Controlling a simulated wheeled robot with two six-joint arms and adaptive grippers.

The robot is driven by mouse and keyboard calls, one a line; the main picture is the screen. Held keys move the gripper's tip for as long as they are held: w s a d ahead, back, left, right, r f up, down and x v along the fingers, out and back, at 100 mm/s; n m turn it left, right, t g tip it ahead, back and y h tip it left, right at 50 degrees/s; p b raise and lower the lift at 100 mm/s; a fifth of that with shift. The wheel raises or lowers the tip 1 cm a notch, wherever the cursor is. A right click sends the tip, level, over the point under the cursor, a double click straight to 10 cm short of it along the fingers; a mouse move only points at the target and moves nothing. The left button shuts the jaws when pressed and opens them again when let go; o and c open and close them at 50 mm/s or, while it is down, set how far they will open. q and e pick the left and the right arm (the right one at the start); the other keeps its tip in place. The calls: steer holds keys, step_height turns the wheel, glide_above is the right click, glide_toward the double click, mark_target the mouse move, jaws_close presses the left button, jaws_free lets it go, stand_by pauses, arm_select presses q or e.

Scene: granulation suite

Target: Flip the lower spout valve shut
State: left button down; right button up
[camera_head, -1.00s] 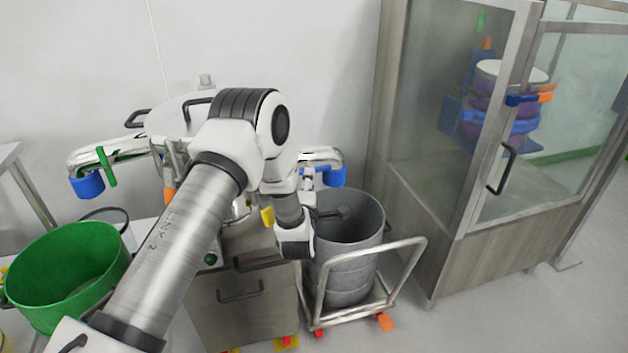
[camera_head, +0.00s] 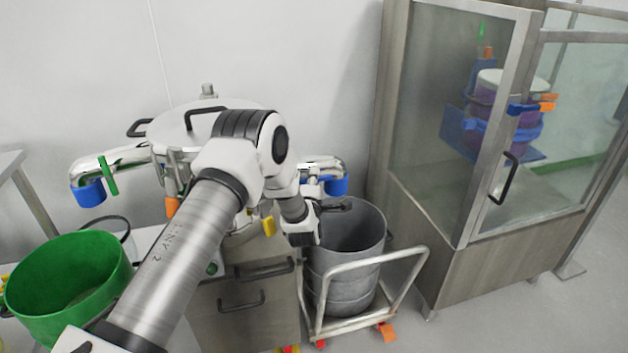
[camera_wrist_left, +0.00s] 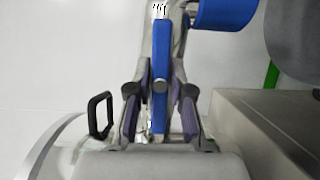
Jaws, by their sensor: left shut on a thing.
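A steel machine with a round lid (camera_head: 205,125) has a spout on each side. The right spout (camera_head: 325,165) ends in a blue cap (camera_head: 336,186). The left spout (camera_head: 95,167) has a green handle (camera_head: 107,175) and a blue end. In the left wrist view, a long blue valve handle (camera_wrist_left: 161,65) runs along a shiny pipe, with a blue spout end (camera_wrist_left: 225,12) close by. My left gripper (camera_wrist_left: 160,90) is shut on that blue handle, a finger on each side. In the head view my arm hides most of this contact. My right gripper is not in view.
A grey drum (camera_head: 345,265) stands on a trolley (camera_head: 405,285) under the right spout. A green tub (camera_head: 70,275) is at the lower left. A glass-doored cabinet (camera_head: 480,205) stands at the right. A loop handle (camera_wrist_left: 100,115) shows beside the gripper.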

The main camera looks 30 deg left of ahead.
arm_select(q)
steer(key=shift+m, duration=0.4)
steer(key=m+g+p, duration=0.1)
steer(key=m+p, duration=0.1)
steer(key=m, duration=0.1)
steer(key=shift+r+g+p, duration=0.15)
steer(key=shift+g+p, duration=0.15)
steer(key=shift+g, duration=0.1)
steer(key=m+g+p, duration=0.2)
steer(key=m+p, duration=0.1)
steer(key=m, duration=0.1)
steer(key=m+g+y+p, duration=0.1)
steer(key=m+g+p, duration=0.1)
steer(key=m, duration=0.1)
steer(key=shift+p, duration=0.4)
steer(key=shift+m+g+y+p, duration=0.5)
steer(key=shift+m+g+p, duration=0.15)
steer(key=shift+m, duration=0.65)
steer(key=c, duration=1)
jaws_free()
steer(key=shift+c, duration=0.2)
